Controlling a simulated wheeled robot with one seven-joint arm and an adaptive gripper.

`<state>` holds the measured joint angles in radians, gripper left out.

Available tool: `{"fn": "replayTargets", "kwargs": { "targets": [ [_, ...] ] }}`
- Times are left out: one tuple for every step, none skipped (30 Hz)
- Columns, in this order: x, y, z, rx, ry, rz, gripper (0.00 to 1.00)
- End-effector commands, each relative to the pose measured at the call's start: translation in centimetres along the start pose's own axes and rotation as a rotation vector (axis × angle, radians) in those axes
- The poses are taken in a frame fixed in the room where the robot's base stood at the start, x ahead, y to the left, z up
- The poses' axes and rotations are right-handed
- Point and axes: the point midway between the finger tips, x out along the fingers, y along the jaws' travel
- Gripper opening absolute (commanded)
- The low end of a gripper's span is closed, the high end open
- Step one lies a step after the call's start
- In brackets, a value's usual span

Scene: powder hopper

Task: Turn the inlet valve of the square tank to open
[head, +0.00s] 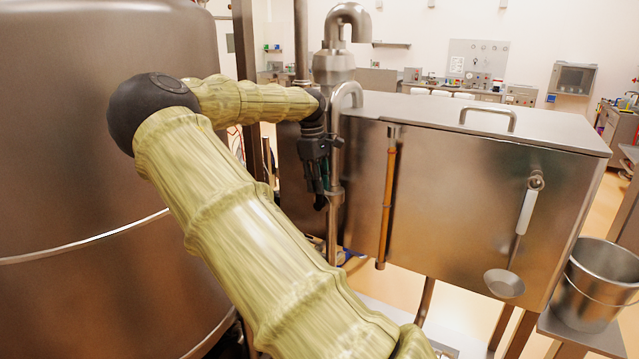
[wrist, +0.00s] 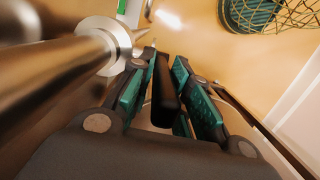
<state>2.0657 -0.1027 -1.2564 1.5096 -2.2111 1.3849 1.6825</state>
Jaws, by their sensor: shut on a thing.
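The square tank (head: 455,190) is a shiny steel box with a lid handle and an amber sight tube on its front. A vertical steel pipe (head: 335,215) runs along its left edge. My gripper (head: 317,190) points down beside this pipe, left of the tank. In the wrist view, my gripper (wrist: 168,95) has its green pads on both sides of a dark, flat valve handle (wrist: 164,98) and is shut on it. The handle lies beside a thick steel pipe (wrist: 50,75) with a pale round collar (wrist: 108,38). The valve body is mostly hidden, so its exact angle cannot be told.
A large round vessel (head: 95,230) fills the left. A ladle (head: 506,280) hangs on the tank's front, and a steel bucket (head: 597,285) stands at the right.

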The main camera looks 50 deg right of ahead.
Motion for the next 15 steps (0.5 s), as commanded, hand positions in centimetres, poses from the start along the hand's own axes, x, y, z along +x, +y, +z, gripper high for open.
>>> {"fn": "replayTargets", "kwargs": {
  "targets": [
    [-0.03,-0.15,-0.51,-0.006,0.007,0.001,0.0],
    [-0.03,-0.15,-0.52,-0.006,0.007,0.001,0.0],
    [-0.03,-0.15,-0.52,-0.006,0.007,0.001,0.0],
    [-0.04,-0.15,-0.52,-0.006,0.007,0.001,0.0],
    [-0.04,-0.15,-0.52,-0.006,0.007,0.001,0.0],
    [-0.04,-0.15,-0.52,-0.006,0.007,0.001,0.0],
    [-0.04,-0.15,-0.51,-0.006,0.007,0.002,0.24],
    [-0.04,-0.14,-0.48,-0.006,0.006,0.002,0.29],
    [-0.03,-0.11,-0.4,-0.005,0.006,0.001,0.37],
    [-0.02,-0.07,-0.33,-0.004,0.005,0.001,0.4],
    [-0.01,-0.03,-0.24,-0.003,0.005,0.001,0.4],
    [0.0,0.03,-0.14,-0.001,0.004,0.001,0.4],
    [0.01,0.06,-0.08,0.0,0.004,0.0,0.4],
    [0.01,0.09,-0.03,0.0,0.004,0.0,0.4],
    [0.02,0.12,0.03,0.001,0.003,0.0,0.4]
  ]
}}
